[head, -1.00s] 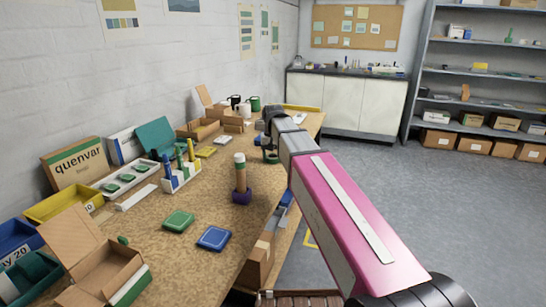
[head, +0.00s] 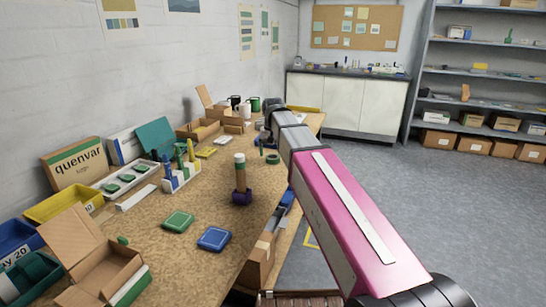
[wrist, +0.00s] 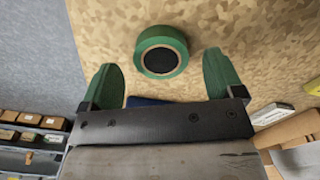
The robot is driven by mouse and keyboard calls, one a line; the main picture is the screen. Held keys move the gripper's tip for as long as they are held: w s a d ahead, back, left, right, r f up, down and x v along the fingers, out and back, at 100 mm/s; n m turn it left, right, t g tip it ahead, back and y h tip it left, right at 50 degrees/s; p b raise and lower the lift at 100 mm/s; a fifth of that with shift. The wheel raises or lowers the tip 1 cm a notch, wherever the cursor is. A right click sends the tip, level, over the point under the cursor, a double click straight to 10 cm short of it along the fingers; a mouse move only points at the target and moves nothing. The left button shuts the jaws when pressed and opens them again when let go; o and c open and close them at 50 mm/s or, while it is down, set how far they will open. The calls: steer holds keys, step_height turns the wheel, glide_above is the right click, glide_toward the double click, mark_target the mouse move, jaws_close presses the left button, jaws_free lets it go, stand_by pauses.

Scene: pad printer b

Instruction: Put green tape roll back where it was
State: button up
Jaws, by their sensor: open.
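The green tape roll (head: 273,159) lies flat on the wooden table near its right edge. The wrist view shows it as a green ring (wrist: 161,31) with a dark centre, on bare tabletop. My gripper (wrist: 161,68) is open with its two green fingers apart. The roll lies beyond the fingertips, roughly centred between them, with nothing held. In the head view my gripper (head: 261,142) is above the table, just behind and left of the roll, partly hidden by my arm.
A green pad (head: 178,222) and a blue pad (head: 214,238) lie in front. Boxes and mugs line the wall side. Tabletop around the roll is mostly clear.

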mark_target(273, 157)
step_height(273, 157, up, 10)
steer(key=shift+f, duration=0.2)
